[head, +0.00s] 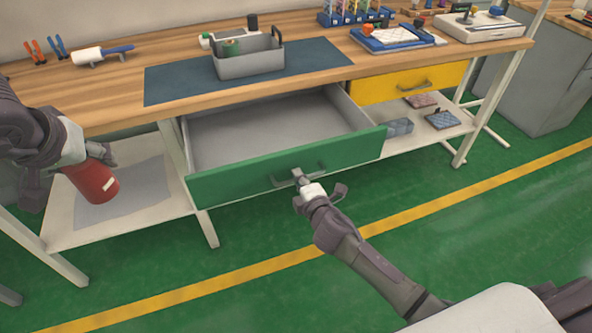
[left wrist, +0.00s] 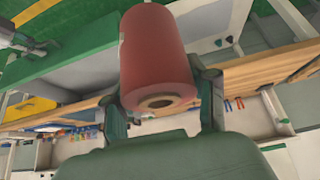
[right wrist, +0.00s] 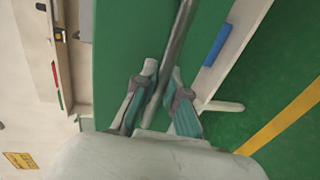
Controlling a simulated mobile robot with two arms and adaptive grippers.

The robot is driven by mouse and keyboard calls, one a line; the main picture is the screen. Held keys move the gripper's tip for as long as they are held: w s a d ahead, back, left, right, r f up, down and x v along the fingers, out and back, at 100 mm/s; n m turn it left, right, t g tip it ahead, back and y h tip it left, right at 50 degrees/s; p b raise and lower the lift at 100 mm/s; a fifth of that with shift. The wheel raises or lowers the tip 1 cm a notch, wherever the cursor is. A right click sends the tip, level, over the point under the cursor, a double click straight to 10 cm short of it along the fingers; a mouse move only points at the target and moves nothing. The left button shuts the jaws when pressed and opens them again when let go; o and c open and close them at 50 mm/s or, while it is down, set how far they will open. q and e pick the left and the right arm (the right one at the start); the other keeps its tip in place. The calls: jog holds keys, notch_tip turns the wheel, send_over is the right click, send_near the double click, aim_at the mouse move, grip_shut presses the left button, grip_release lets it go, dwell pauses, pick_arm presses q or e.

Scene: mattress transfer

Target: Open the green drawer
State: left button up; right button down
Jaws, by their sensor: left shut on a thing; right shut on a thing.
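The green drawer (head: 240,176) under the workbench is pulled well out, and its grey inside (head: 270,125) is empty in the head view. My right gripper (head: 299,180) is at the drawer's front and is shut on its bar handle (head: 318,167). In the right wrist view the handle (right wrist: 180,40) runs between the fingers against the green front. My left gripper (head: 105,165) is shut on a red cylinder (head: 94,182), held at the left in front of the lower shelf. The cylinder fills the middle of the left wrist view (left wrist: 155,55).
A closed yellow drawer (head: 410,82) is to the right. On the bench stand a grey caddy (head: 248,66) on a dark mat (head: 180,84), pliers, and a blue tray (head: 395,38). Green floor is open in front.

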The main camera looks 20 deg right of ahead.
pick_arm(q)
jog(key=shift+s, duration=0.1)
pick_arm(e)
jog(key=shift+s, duration=0.3)
jog(key=c, duration=1.2)
grip_release()
jog(key=v, duration=1.2)
jog(key=shift+f, duration=0.1)
